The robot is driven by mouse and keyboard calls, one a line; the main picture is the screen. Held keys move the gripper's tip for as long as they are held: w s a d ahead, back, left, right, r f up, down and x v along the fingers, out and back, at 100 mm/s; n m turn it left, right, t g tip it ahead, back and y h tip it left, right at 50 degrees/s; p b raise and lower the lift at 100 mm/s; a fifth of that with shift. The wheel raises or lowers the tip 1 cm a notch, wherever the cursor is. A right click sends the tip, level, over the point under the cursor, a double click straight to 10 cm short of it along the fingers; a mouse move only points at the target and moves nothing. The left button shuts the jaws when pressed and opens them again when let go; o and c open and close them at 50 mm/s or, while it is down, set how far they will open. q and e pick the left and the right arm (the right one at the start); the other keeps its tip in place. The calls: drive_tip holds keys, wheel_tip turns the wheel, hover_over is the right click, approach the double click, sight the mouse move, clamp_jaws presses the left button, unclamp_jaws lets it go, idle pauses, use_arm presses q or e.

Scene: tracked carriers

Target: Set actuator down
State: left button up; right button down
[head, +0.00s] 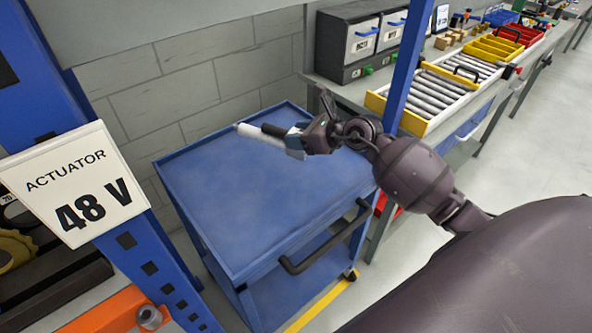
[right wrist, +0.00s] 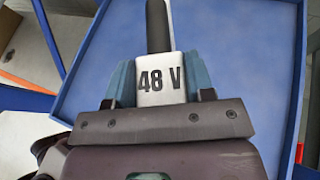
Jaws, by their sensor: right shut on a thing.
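The actuator (right wrist: 160,80) is in my right gripper (right wrist: 160,85), a pale block marked "48 V" with a dark rod extending away from the gripper. In the head view the actuator (head: 262,137) shows as a white and dark body pointing left from the right gripper (head: 296,143), over the blue cart (head: 255,215). My right gripper is shut on it. The cart's blue top fills the background of the right wrist view (right wrist: 235,60). I cannot tell the exact height of the actuator above the top. My left gripper is not in view.
The cart top has a raised rim, looks empty, and has a black handle (head: 325,240) in front. A blue post (head: 403,70) stands right of the cart, beside a bench with a yellow roller tray (head: 440,95). An "ACTUATOR 48 V" sign (head: 75,183) hangs at the left rack.

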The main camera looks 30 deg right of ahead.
sight(298, 153)
wheel_tip(298, 153, down, 5)
drive_tip(key=shift+f+b, duration=0.15)
drive_tip(key=shift+b, duration=0.4)
drive_tip(key=shift+f, duration=0.3)
wheel_tip(298, 153, down, 5)
drive_tip(key=shift+f+b, duration=0.1)
drive_tip(key=shift+b, duration=0.75)
drive_tip(key=shift+f, duration=0.2)
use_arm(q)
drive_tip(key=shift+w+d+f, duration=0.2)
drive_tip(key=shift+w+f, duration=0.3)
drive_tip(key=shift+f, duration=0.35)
use_arm(e)
drive_tip(key=c, duration=0.6)
unclamp_jaws()
drive_tip(key=shift+f, duration=0.2)
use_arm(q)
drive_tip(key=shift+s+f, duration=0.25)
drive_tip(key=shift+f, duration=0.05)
use_arm(e)
drive_tip(key=shift+o, duration=0.6)
